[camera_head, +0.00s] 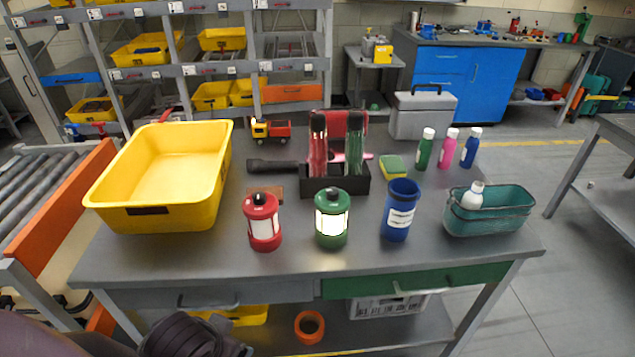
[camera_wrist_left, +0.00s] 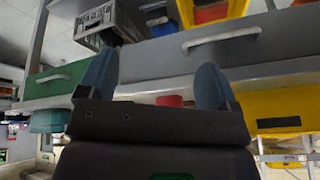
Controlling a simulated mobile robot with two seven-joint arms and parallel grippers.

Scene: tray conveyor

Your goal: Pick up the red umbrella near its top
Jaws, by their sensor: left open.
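The red umbrella (camera_head: 318,150) stands upright in the left part of a black holder (camera_head: 335,188) in the middle of the table. A green umbrella (camera_head: 354,145) stands beside it on the right. My left gripper (camera_wrist_left: 155,72) shows in the left wrist view, with its two blue-grey fingers wide apart and nothing between them. It is low, in front of the table's drawers, well away from the umbrella. The umbrella cannot be made out in the left wrist view. A dark part of my arm shows at the bottom left of the head view. My right gripper is not in view.
A red lantern (camera_head: 262,232), a green lantern (camera_head: 331,228) and a blue canister (camera_head: 400,215) stand in front of the holder. A yellow bin (camera_head: 205,212) is at left, a teal basket (camera_head: 505,225) at right. The table's front edge lies between my gripper and the tabletop.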

